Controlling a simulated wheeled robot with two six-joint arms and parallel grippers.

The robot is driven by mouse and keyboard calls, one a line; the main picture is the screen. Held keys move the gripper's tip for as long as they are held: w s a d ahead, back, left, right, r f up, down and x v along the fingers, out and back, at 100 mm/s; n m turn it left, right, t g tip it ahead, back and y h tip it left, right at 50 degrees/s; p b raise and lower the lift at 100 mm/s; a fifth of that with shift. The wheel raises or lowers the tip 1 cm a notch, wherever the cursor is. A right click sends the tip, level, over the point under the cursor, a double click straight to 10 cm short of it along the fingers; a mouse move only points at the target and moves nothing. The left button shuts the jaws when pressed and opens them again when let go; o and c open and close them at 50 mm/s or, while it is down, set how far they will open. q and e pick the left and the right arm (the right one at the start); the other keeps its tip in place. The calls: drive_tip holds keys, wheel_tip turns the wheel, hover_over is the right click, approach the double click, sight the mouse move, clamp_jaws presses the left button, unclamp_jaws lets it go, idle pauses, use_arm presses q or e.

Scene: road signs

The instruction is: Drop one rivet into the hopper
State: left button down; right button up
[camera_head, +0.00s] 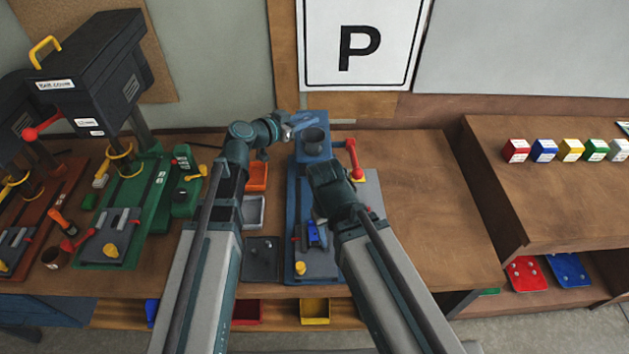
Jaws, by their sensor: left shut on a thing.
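A blue machine (294,215) stands in the middle of the bench. A dark round cup, which looks like the hopper (315,140), sits on its top. My left gripper (291,127) is just left of the cup, near its rim height. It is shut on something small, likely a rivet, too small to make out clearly. My right arm reaches over the machine's front part, and its gripper (320,215) points down near a small blue part (314,234). Its fingers are mostly hidden, so I cannot tell their opening.
An orange tray (257,175), a grey tray (252,212) and a dark plate (262,262) lie between my left arm and the machine. A green machine (130,205) stands left. The bench right (430,200) is clear.

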sight(307, 129)
use_arm(q)
wheel_tip(307, 129, down, 3)
drive_tip(key=shift+f+b, duration=0.2)
drive_tip(key=shift+b, duration=1.05)
use_arm(e)
wheel_tip(307, 129, down, 3)
drive_tip(key=shift+f, duration=0.15)
use_arm(q)
drive_tip(key=c, duration=0.7)
unclamp_jaws()
drive_tip(key=shift+c, duration=0.2)
drive_tip(key=shift+r, duration=0.1)
drive_tip(key=p+v, duration=0.4)
drive_tip(key=v, duration=0.9)
drive_tip(key=shift+s+a+r, duration=0.15)
drive_tip(key=shift+s+a, duration=0.1)
use_arm(e)
wheel_tip(307, 129, up, 4)
drive_tip(key=shift+r, duration=0.1)
